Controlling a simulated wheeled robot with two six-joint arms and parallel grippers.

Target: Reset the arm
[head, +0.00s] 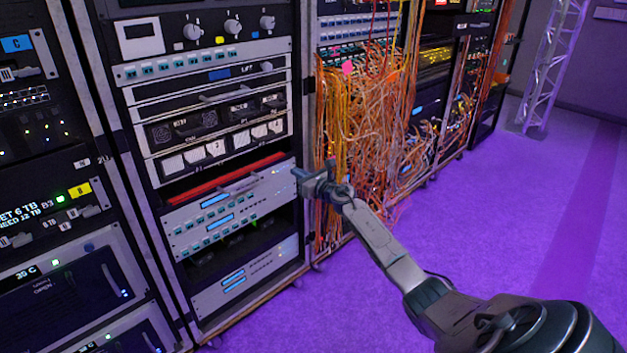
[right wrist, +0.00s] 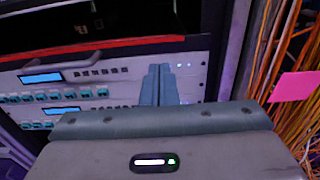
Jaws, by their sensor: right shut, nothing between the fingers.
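My right arm comes in from the lower right of the head view. Its gripper (head: 306,179) is in front of the right edge of the middle rack, level with a silver unit (head: 265,183) that has a handle. In the right wrist view the fingers (right wrist: 158,85) are together with nothing between them. They point at the front of a silver unit (right wrist: 110,72) with blue displays. I cannot tell whether the fingertips touch it. My left gripper is not in view.
A dense tangle of orange and yellow cables (head: 375,120) hangs just right of my gripper. A pink tag (right wrist: 293,86) hangs among the cables. A red strip (head: 225,180) crosses the middle rack. A truss (head: 550,65) stands far right. The purple floor (head: 520,220) is open at right.

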